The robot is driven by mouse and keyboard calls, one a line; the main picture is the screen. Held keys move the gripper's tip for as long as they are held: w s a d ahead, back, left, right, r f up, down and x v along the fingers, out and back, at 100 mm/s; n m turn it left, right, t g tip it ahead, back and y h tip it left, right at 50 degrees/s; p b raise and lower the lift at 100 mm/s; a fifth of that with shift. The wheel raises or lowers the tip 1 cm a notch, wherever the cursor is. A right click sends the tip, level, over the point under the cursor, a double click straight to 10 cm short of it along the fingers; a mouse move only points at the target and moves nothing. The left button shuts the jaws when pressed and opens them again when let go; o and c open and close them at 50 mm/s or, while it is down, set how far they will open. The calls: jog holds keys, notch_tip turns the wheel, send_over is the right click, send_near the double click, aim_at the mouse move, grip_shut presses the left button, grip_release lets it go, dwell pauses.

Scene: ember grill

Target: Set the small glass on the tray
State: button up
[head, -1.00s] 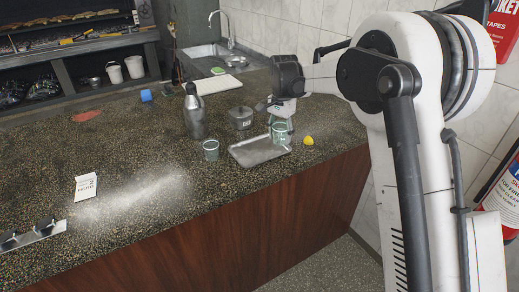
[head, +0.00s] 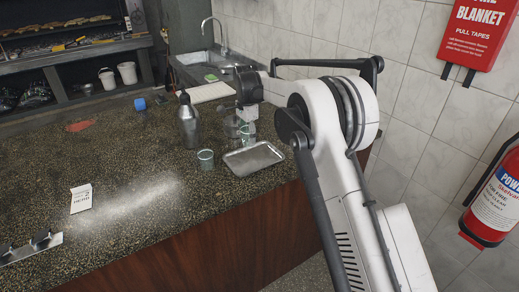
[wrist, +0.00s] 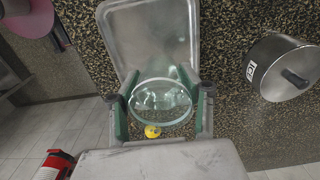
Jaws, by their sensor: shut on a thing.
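My gripper (wrist: 160,108) is shut on a clear greenish glass (wrist: 160,93), with a green-padded finger on each side in the wrist view. In the head view this glass (head: 248,134) shows just behind the tray in the picture, partly covered by my gripper (head: 245,126). I cannot tell its height above the counter. The grey metal tray (head: 254,159) lies empty on the counter; it also shows at the top of the wrist view (wrist: 150,35), next to the glass rim. A second glass (head: 205,158) stands upright on the counter, left of the tray.
A metal bottle (head: 188,124) stands behind the second glass. A lidded pot (wrist: 283,70) is right of my gripper in the wrist view. A yellow lemon-like thing (wrist: 152,131) shows between my fingers. The counter left of the second glass is largely clear around a white card (head: 81,198).

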send_over(260, 156)
notch_tip(260, 156, down, 3)
jog(key=shift+s+p, duration=0.15)
jog(key=shift+p, duration=0.15)
jog(key=shift+f+p, duration=0.4)
jog(key=shift+f, duration=1.6)
jog(key=shift+f, duration=0.15)
jog(key=o, duration=1.3)
